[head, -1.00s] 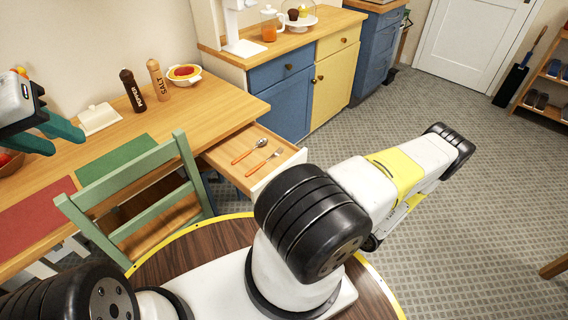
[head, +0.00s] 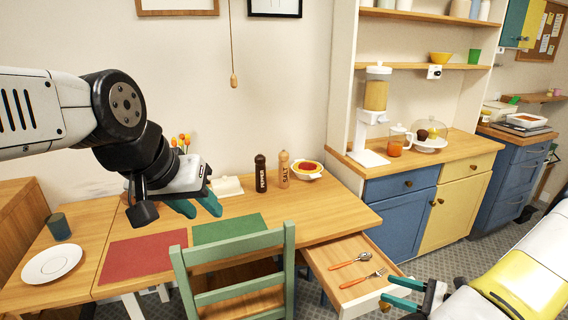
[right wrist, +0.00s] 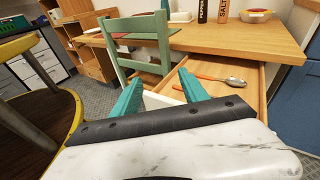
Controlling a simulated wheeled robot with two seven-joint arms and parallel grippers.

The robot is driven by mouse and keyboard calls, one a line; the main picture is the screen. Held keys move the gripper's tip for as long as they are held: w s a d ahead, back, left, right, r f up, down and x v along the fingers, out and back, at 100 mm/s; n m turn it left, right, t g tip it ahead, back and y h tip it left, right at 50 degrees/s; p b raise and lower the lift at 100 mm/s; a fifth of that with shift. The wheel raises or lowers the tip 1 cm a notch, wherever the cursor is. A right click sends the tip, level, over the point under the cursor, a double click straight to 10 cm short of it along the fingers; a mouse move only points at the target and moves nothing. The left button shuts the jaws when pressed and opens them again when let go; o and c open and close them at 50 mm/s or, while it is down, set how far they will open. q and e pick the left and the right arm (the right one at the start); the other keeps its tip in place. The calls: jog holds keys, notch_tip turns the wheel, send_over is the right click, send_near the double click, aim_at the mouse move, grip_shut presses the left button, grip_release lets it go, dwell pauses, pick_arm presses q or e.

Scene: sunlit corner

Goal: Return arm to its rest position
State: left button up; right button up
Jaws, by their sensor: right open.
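My right gripper (head: 400,293) is in the lower right of the head view, just in front of the open drawer. Its teal fingers are apart with nothing between them, as the right wrist view shows too (right wrist: 160,92). My left gripper (head: 196,206) hangs over the table near the green placemat, its teal fingers apart and empty. The wooden drawer (head: 336,264) is pulled out from the table. An orange-handled spoon (head: 351,262) and fork (head: 363,279) lie in it. The spoon also shows in the right wrist view (right wrist: 228,81).
A green chair (head: 236,265) stands at the table (head: 290,207), left of the drawer. Pepper (head: 260,174) and salt (head: 284,170) mills, a bowl (head: 308,171), and red (head: 142,256) and green (head: 232,228) placemats are on the table. Blue and yellow cabinets (head: 405,213) stand to the right.

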jog(key=s+a+r+n+g+h, duration=0.1)
jog(key=a+r+n+g+h, duration=0.1)
jog(key=a+r+n+g, duration=0.55)
jog(key=a+r+n+g+h, duration=0.2)
jog(key=a+r+n, duration=0.3)
jog(key=r, duration=0.6)
jog(key=s+a+r+n+t+h, duration=0.2)
jog(key=s+r+n+t+h, duration=0.1)
jog(key=r+n, duration=0.3)
jog(key=s+a+r+n+t+h, duration=0.3)
jog(key=s+r+n, duration=0.3)
jog(key=r, duration=0.5)
jog(key=shift+h, duration=0.4)
